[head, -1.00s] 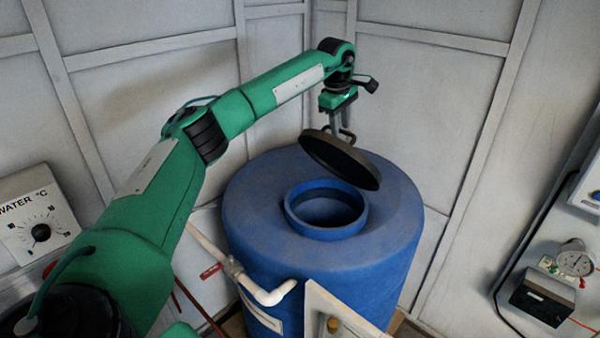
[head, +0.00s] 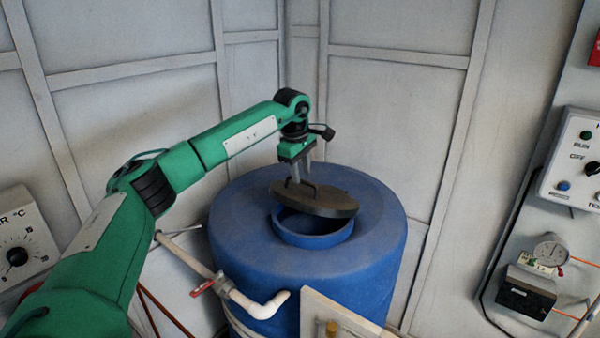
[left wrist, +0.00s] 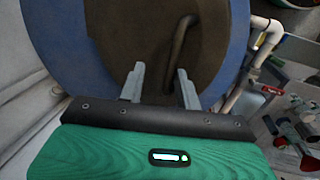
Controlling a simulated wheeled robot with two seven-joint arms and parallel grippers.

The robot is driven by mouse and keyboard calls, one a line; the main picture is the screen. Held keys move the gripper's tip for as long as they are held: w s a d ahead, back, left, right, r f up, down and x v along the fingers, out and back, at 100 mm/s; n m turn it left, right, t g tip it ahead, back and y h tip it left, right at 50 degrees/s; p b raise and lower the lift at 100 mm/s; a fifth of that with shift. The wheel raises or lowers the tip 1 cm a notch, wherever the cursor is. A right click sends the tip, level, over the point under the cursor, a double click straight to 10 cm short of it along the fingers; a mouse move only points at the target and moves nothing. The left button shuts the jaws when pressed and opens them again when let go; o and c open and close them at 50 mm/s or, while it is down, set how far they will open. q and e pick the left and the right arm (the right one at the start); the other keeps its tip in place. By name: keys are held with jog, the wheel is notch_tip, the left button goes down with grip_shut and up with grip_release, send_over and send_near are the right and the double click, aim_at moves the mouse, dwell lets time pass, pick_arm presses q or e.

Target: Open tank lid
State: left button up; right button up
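The blue tank (head: 375,235) stands in the corner with a round raised opening (head: 318,240) on top. The dark round lid (head: 330,200) lies slightly tilted over the back part of the opening, leaving its front part uncovered. Whether the lid touches the rim is hard to tell. My left gripper (head: 300,177) is above the lid's left side, by its handle (head: 303,188). In the left wrist view, the fingers of this gripper (left wrist: 160,84) are spread apart, and the bar handle (left wrist: 181,42) runs beside the right finger, not clamped. My right gripper is out of view.
A white pipe (head: 258,304) with a red valve handle (head: 202,287) runs at the tank's front left. A pale panel (head: 335,315) stands before the tank. A dial box (head: 18,250) is at left; a gauge (head: 551,250) and control box (head: 575,160) are at right. Walls close in behind.

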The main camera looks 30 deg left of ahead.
pick_arm(q)
jog(key=shift+r, duration=0.1)
jog(key=shift+r, duration=0.2)
notch_tip(320, 180, up, 15)
jog(key=w+p, duration=0.2)
jog(key=p, duration=1.1)
jog(key=shift+w+d, duration=0.15)
jog(key=shift+w, duration=0.25)
dwell(0.4)
